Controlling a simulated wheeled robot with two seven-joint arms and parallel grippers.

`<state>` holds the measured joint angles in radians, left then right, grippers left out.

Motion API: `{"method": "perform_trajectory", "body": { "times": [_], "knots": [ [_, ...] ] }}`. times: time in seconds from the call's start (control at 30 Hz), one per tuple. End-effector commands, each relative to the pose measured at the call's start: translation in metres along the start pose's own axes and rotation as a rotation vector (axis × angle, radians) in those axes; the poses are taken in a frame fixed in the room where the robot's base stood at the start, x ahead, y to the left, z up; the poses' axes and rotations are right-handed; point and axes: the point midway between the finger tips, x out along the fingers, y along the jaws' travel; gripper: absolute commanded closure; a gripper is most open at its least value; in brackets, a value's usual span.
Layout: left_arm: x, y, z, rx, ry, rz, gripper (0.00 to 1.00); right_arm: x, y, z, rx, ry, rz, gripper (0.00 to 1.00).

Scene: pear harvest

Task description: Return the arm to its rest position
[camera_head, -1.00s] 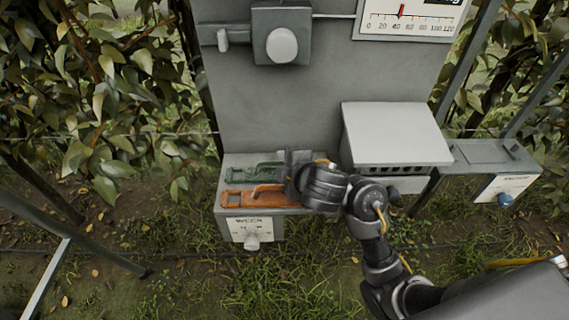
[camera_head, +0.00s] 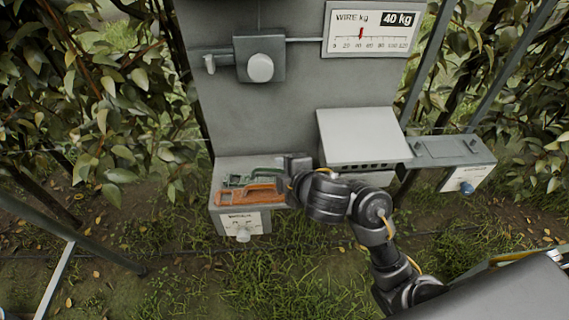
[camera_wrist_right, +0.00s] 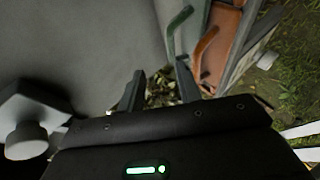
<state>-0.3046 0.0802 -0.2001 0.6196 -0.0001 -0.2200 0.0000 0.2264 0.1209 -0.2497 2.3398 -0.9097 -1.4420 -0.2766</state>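My right arm (camera_head: 345,205) reaches in from the lower right in the head view. Its gripper (camera_head: 293,168) is over the right end of a small grey shelf, beside an orange tool (camera_head: 245,195) and a green tool (camera_head: 238,181). In the right wrist view the two fingers of the right gripper (camera_wrist_right: 160,85) stand apart with nothing between them. The green tool (camera_wrist_right: 182,25) and the orange tool (camera_wrist_right: 222,40) lie just beyond the fingertips there. My left gripper is not in view.
A grey panel (camera_head: 260,110) stands behind, with a round-knobbed box (camera_head: 260,60) and a gauge reading 40 kg (camera_head: 372,30). A white-lidded box (camera_head: 362,135) is close to the right arm. Leafy bushes flank both sides; grass in front is open.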

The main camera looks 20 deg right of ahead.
Motion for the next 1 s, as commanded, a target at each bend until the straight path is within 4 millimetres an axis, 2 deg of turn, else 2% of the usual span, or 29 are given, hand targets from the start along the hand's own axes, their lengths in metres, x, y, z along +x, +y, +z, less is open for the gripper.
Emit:
{"method": "perform_trajectory", "body": {
  "times": [0.03, 0.1, 0.43, 0.57, 0.67, 0.73, 0.8, 0.9, 1.0],
  "knots": [
    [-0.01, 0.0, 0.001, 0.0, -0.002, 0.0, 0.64, -0.007, 0.006, -0.002, -0.002, 0.002, -0.001, 0.65],
    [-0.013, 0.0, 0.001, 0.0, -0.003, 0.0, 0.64, -0.01, 0.007, -0.002, -0.002, 0.004, -0.001, 0.65],
    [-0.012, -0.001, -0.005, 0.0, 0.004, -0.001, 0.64, -0.013, 0.005, 0.003, 0.004, -0.003, 0.001, 0.65],
    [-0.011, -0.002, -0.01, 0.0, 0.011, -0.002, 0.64, -0.014, -0.009, 0.009, 0.064, -0.018, -0.027, 0.65],
    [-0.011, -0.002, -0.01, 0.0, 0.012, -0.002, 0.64, -0.02, -0.042, 0.025, 0.224, -0.063, -0.092, 0.65],
    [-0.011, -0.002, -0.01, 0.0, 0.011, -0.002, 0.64, -0.03, -0.077, 0.041, 0.391, -0.121, -0.158, 0.65],
    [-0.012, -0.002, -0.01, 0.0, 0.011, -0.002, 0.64, -0.043, -0.112, 0.058, 0.565, -0.194, -0.22, 0.65],
    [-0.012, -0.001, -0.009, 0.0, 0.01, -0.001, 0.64, -0.063, -0.155, 0.078, 0.769, -0.297, -0.288, 0.65],
    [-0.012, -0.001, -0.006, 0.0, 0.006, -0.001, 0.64, -0.084, -0.189, 0.094, 0.929, -0.392, -0.335, 0.65]
  ]
}}
